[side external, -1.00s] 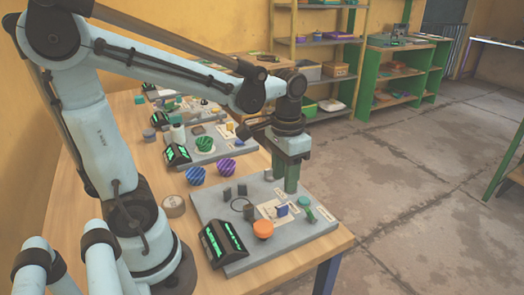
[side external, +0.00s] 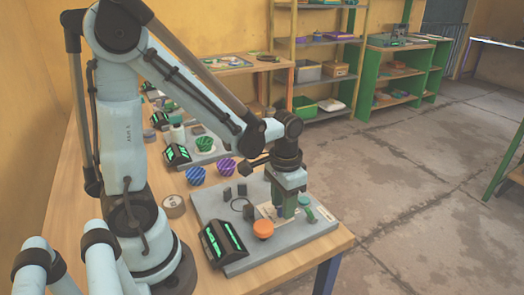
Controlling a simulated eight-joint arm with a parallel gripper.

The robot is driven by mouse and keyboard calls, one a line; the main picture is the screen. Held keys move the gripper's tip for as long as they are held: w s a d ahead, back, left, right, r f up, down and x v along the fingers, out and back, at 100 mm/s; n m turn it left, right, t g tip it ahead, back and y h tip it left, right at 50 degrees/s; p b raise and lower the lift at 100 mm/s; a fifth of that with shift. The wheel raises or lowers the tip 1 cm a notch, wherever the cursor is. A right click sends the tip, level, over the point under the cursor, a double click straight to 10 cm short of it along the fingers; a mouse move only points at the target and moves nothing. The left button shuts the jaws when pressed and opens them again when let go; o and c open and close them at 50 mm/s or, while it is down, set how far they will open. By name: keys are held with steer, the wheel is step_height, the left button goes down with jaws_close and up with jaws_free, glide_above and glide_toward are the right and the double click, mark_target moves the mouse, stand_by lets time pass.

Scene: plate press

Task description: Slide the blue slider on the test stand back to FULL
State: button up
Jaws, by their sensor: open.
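The test stand (side external: 283,247) is a grey plate near the table's front corner. It carries an orange round knob (side external: 263,229), a green-lit display (side external: 223,243), a green part (side external: 307,206) at the right and dark upright blocks. The blue slider, on a pale label panel (side external: 265,211), is now hidden behind my gripper. My gripper (side external: 287,213) points down over that panel with its green fingers low. It is open; whether the fingers stand around the slider or touch it cannot be told.
A blue striped bowl-like piece (side external: 196,176) and a purple one (side external: 225,167) stand behind the plate. A tape-like roll (side external: 174,206) lies to the left. A second stand with a display (side external: 177,155) is farther back. The floor at the right is clear.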

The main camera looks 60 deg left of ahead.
jaws_close()
steer(key=shift+a, duration=2)
jaws_free()
steer(key=shift+d+r, duration=0.1)
steer(key=shift+r, duration=0.05)
step_height(320, 180, up, 12)
